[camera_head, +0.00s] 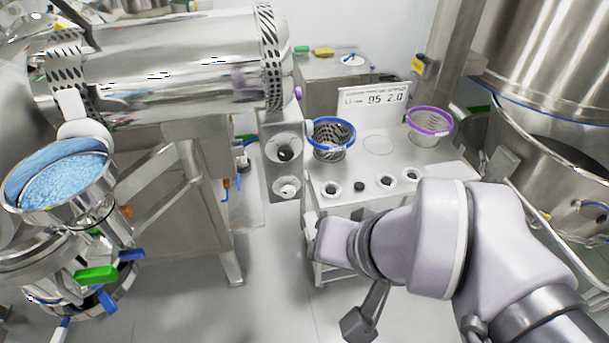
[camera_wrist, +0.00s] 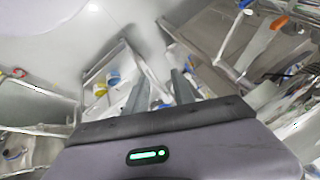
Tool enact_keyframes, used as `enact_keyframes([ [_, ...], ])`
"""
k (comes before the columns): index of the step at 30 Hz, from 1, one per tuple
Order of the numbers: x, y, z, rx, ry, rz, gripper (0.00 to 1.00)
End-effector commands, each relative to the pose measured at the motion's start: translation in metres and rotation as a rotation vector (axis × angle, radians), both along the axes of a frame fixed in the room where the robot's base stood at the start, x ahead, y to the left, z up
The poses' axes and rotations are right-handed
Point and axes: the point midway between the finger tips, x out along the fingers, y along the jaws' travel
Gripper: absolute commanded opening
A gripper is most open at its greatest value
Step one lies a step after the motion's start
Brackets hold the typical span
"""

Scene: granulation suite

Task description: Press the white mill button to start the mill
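A grey upright control panel (camera_head: 279,165) stands below the end of the large steel drum in the head view. It carries two round controls: an upper one with a dark centre (camera_head: 284,151) and a lower white one (camera_head: 286,187). I cannot tell for sure which is the mill button; the lower one looks whitest. My gripper (camera_wrist: 160,86) shows in the wrist view with its two fingers apart and nothing between them. In the head view my arm reaches in from the right, below and right of the panel, apart from it.
A white bench (camera_head: 380,163) right of the panel holds a blue-rimmed basket (camera_head: 331,137), a purple-rimmed basket (camera_head: 429,124) and a display sign (camera_head: 374,98). A bowl of blue granules (camera_head: 62,177) stands at left. The floor (camera_head: 275,290) in front of the panel is clear.

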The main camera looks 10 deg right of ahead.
Motion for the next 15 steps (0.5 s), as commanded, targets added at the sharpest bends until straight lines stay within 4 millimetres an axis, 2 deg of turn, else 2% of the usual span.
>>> enact_keyframes([
  [1,0.0000,0.0000,0.0000,0.000,0.000,0.000,0.19],
  [4,0.0000,0.0000,0.0000,0.000,0.000,0.000,0.00],
  [15,0.0000,0.0000,0.0000,0.000,0.000,0.000,0.00],
])
